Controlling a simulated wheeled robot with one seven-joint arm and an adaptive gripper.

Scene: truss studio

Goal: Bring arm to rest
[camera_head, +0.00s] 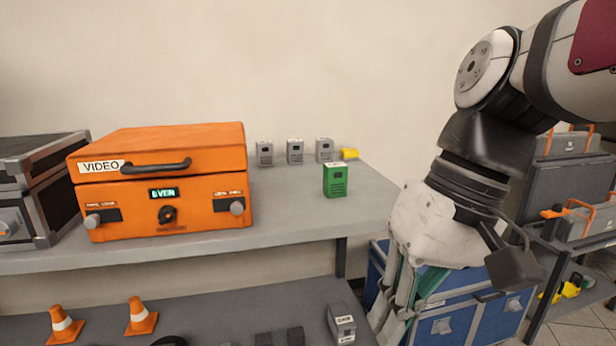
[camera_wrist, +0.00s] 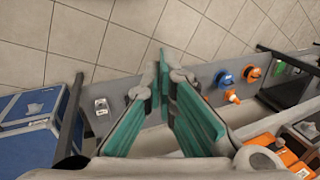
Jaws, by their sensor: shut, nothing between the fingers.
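My arm is folded on the right side of the head view. My gripper (camera_head: 392,318) hangs downward there, beyond the right end of the grey table (camera_head: 290,205), in front of blue cases. In the wrist view my gripper (camera_wrist: 164,62) has its teal-padded fingers converging at the tips, with nothing between them. They point over the lower shelf and the tiled floor.
An orange case (camera_head: 165,180), a green box (camera_head: 335,180) and several grey boxes (camera_head: 295,152) stand on the table. Cones (camera_head: 141,316) stand on the lower shelf (camera_head: 240,305). Blue cases (camera_head: 470,325) are close behind my gripper. Tiled floor (camera_wrist: 120,38) is clear.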

